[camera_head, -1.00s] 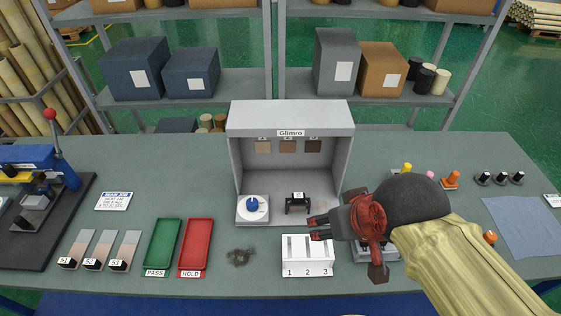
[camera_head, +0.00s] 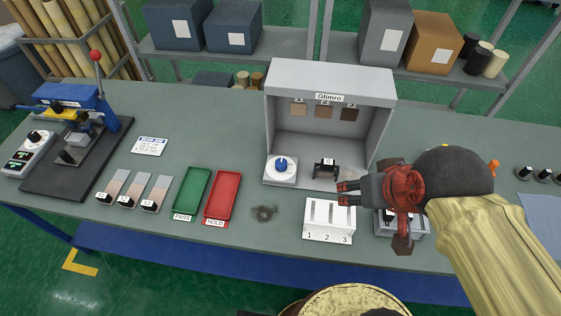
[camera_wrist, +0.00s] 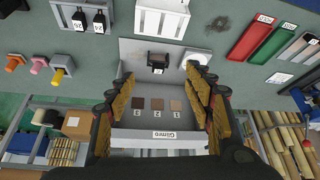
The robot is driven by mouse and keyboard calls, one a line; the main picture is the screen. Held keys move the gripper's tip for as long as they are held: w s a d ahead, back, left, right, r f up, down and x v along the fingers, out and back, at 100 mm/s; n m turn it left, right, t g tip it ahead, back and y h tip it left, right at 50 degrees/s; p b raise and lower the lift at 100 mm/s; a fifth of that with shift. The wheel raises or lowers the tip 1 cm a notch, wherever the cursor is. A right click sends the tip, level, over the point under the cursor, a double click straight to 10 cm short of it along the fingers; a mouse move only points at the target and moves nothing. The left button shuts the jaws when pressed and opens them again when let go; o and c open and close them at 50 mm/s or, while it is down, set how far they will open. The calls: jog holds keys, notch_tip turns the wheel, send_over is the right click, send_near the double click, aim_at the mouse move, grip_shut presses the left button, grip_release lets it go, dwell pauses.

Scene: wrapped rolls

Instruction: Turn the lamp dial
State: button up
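The lamp dial (camera_head: 281,164) is a blue knob on a white square base at the front left of the grey Glimro light box (camera_head: 330,77). In the wrist view, the white dial base (camera_wrist: 196,58) shows at the top right of the box, partly hidden by a finger. My gripper (camera_head: 347,193) is right of the dial and nearer the front, above the bench, apart from the dial. In the wrist view, my gripper (camera_wrist: 166,92) has its fingers wide apart with nothing between them.
A small black stand (camera_head: 326,170) is right of the dial. A white slotted block (camera_head: 329,220) numbered 1 to 3 stands in front. Green (camera_head: 192,194) and red (camera_head: 223,195) trays lie left. Bare bench lies behind the trays.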

jog(key=n+g+p, duration=0.2)
jog(key=n+g, duration=0.4)
jog(key=n, duration=0.7)
send_over(280, 162)
notch_tip(280, 162, down, 20)
jog(key=shift+d+r, duration=0.1)
jog(key=shift+r, duration=0.1)
jog(key=shift+f, duration=0.65)
jog(key=shift+f+b, duration=0.6)
jog(key=shift+f, duration=2.9)
jog(key=shift+c, duration=0.2)
jog(key=c, duration=1.1)
